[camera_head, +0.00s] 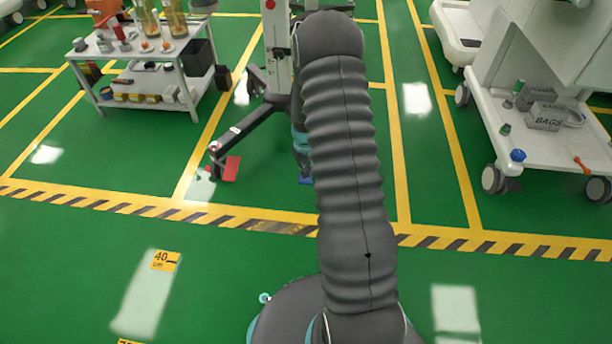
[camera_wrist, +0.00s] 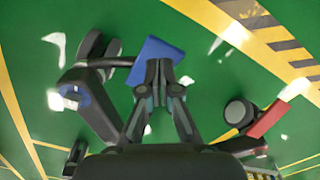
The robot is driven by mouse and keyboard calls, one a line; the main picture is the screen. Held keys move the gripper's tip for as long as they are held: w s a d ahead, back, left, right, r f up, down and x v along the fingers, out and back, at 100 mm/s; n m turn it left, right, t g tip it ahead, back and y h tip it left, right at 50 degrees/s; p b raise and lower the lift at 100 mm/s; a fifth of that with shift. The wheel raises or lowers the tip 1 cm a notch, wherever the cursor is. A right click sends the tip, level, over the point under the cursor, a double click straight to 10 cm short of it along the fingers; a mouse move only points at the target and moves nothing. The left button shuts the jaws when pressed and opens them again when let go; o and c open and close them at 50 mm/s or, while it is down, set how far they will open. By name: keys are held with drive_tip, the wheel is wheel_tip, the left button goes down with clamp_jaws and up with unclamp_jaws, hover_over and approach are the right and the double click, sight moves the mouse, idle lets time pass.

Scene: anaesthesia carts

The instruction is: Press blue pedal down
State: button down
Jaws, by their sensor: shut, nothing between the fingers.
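The blue pedal (camera_wrist: 152,53) is a flat blue plate beyond my fingertips in the wrist view. In the head view only a small edge of the blue pedal (camera_head: 305,181) shows beside my arm, which hides the rest. My gripper (camera_wrist: 160,72) is shut and empty, its tips overlapping the pedal's near edge in the wrist view. I cannot tell whether they touch it. In the head view my arm mostly hides the gripper.
A red pedal (camera_head: 231,168) lies at the left leg of the wheeled stand (camera_head: 252,128); it also shows in the wrist view (camera_wrist: 268,118). A shelf cart (camera_head: 150,85) stands left and a white cart (camera_head: 545,130) right. The near green floor is clear.

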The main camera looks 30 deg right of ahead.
sight(305, 180)
drive_tip(key=shift+f+b, duration=0.9)
drive_tip(key=shift+f, duration=0.55)
idle(0.9)
drive_tip(key=shift+r+p, duration=2.05)
drive_tip(key=shift+r, duration=1.5)
drive_tip(key=s+a+r+m+g, duration=0.1)
drive_tip(key=s+a+r+g, duration=0.1)
drive_tip(key=s, duration=0.5)
drive_tip(key=s+a+r+t+p, duration=0.2)
drive_tip(key=s+a+r, duration=0.3)
drive_tip(key=r, duration=0.8)
drive_tip(key=s+a+r+n+t+p, duration=0.1)
drive_tip(key=s+a+r+t+p, duration=0.1)
drive_tip(key=s+r, duration=0.7)
drive_tip(key=s+a+r+t+p, duration=0.2)
drive_tip(key=s+a+r, duration=0.5)
drive_tip(key=r, duration=1.1)
drive_tip(key=shift+a+r+n+t, duration=0.3)
drive_tip(key=shift+n+t, duration=0.1)
drive_tip(key=shift+t, duration=0.4)
